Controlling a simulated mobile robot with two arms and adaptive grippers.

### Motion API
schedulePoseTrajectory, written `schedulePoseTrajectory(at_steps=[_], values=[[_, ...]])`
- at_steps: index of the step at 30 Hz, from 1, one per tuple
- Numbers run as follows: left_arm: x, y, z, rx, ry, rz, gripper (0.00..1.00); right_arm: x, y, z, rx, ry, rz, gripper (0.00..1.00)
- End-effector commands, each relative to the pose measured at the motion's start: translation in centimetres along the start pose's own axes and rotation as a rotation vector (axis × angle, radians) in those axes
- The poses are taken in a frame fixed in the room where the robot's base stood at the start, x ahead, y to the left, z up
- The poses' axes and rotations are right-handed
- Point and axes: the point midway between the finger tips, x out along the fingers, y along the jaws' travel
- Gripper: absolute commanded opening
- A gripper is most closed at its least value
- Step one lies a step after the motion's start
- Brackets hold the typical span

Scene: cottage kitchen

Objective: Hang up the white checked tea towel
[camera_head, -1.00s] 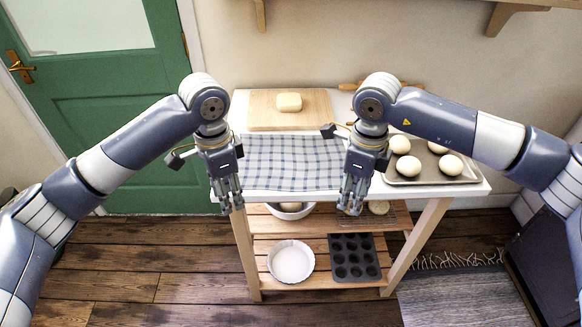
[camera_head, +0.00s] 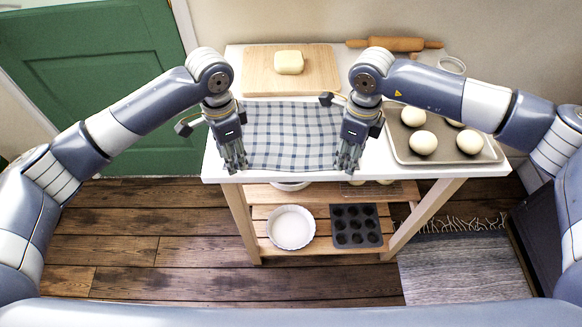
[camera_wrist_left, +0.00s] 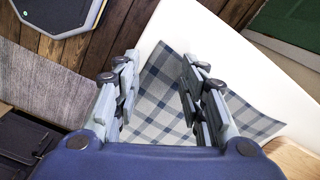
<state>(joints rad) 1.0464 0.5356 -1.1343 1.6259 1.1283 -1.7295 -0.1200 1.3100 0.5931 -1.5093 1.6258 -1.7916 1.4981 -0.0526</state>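The white checked tea towel (camera_head: 292,135), white with blue-grey checks, lies spread and slightly wavy on the white tabletop. My left gripper (camera_head: 236,162) is at its near left corner. In the left wrist view my left gripper (camera_wrist_left: 160,95) is open, and the towel (camera_wrist_left: 165,98) shows between and beyond its fingers. The fingers are not closed on the cloth. My right gripper (camera_head: 348,160) is at the towel's near right corner, pointing down, its fingers apparently a little apart. Whether its fingertips touch the cloth cannot be told. No hook or rail for hanging is visible.
A wooden board (camera_head: 262,83) with a butter-like block (camera_head: 289,63) lies behind the towel. A rolling pin (camera_head: 395,44) lies at the back. A tray (camera_head: 485,155) with several pale round buns stands right. A white dish (camera_head: 291,227) and muffin tin (camera_head: 356,226) are below.

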Motion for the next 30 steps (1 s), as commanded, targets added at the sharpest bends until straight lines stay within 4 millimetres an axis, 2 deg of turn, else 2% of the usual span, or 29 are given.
schedulePoseTrajectory(at_steps=[4,17,27,30], values=[[0.8,0.0,0.0,0.001,0.000,0.001,0.38,0.7,0.0,0.0,-0.001,0.001,0.001,0.38],[1.1,0.0,0.0,0.001,0.000,0.000,0.37,1.1,0.0,0.0,-0.001,0.000,0.000,0.37],[1.3,0.1,0.0,0.001,-0.001,0.001,0.00,1.2,0.0,0.0,-0.001,0.001,0.001,0.00],[1.4,0.1,0.0,0.001,-0.001,0.001,0.00,1.3,0.0,0.0,-0.001,0.000,0.001,0.00]])
